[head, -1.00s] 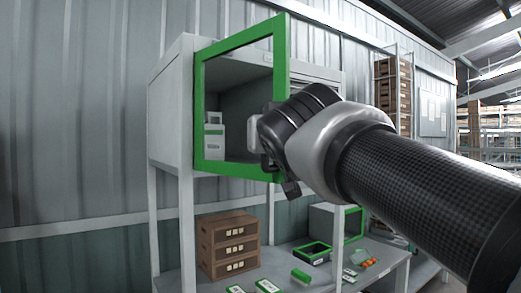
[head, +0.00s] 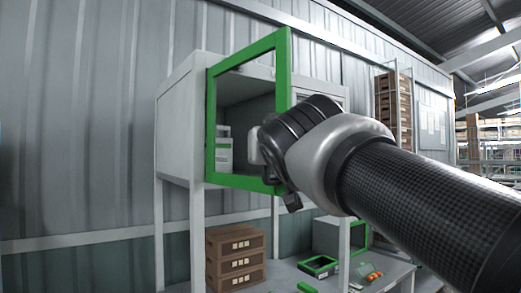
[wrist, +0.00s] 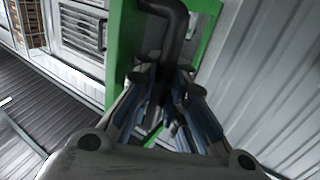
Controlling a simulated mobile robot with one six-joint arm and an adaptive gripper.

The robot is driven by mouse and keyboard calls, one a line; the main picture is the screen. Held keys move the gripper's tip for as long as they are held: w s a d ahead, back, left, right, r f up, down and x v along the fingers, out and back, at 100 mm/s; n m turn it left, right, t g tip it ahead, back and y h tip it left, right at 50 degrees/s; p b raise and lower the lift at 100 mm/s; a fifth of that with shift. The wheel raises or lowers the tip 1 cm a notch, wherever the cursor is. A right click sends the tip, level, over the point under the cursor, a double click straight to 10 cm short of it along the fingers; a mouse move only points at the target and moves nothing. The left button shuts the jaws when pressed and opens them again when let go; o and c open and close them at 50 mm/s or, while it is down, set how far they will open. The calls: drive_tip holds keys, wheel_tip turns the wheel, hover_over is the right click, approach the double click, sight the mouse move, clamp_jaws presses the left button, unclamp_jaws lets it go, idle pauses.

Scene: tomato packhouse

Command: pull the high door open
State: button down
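The high door (head: 282,68) has a green frame with a see-through middle. It stands open, swung out from the left side of the raised grey cabinet (head: 178,130). The shelf space behind it shows. My gripper (head: 270,150) is at the door's right, free edge in the head view, where my own wrist hides the handle. In the wrist view, the dark bar handle (wrist: 172,40) runs down between the fingers of my gripper (wrist: 165,85), which are closed in around it. The green frame (wrist: 122,45) lies just beyond.
A white box (head: 223,152) stands inside the cabinet. Stacked brown crates (head: 236,262) and a green-rimmed tray (head: 319,265) sit on the bench below. A crate rack (head: 391,110) stands to the right. A corrugated wall (head: 80,120) runs behind.

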drive_tip(key=c, duration=2)
unclamp_jaws()
drive_tip(key=shift+d+f, duration=0.15)
drive_tip(key=shift+f, duration=0.1)
drive_tip(key=shift+c, duration=0.2)
drive_tip(key=shift+o, duration=0.7)
drive_tip(key=shift+s+d+r, duration=0.15)
drive_tip(key=shift+s, duration=0.05)
drive_tip(key=shift+w, duration=0.1)
drive_tip(key=s+d, duration=0.1)
drive_tip(key=s, duration=1.1)
drive_tip(key=shift+d, duration=0.15)
